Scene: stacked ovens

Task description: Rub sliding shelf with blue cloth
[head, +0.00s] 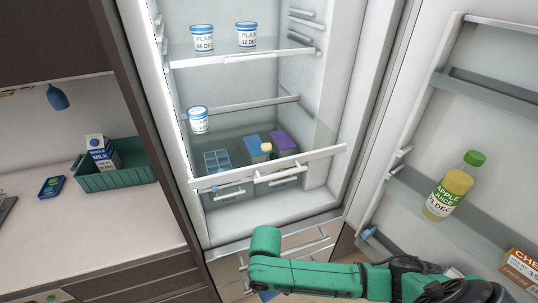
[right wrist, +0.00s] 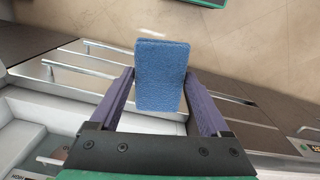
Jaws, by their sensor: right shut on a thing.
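The blue cloth (right wrist: 160,75) is between the purple fingers of my right gripper (right wrist: 160,86) in the right wrist view. The right gripper is shut on it, and the cloth's far end sticks out past the fingertips. In the head view only a small blue bit (head: 268,296) shows below my green arm, and the gripper itself is hidden. The sliding shelf seems to be the low glass shelf with a white front rim (head: 318,156) in the open fridge. It lies above and apart from my right arm. My left gripper is not in view.
A white tub (head: 197,120) stands at the low shelf's left. An ice tray (head: 217,161) and a purple box (head: 283,140) show below the glass. The open fridge door with apple juice (head: 448,194) is at the right. A green crate (head: 115,178) sits on the left counter.

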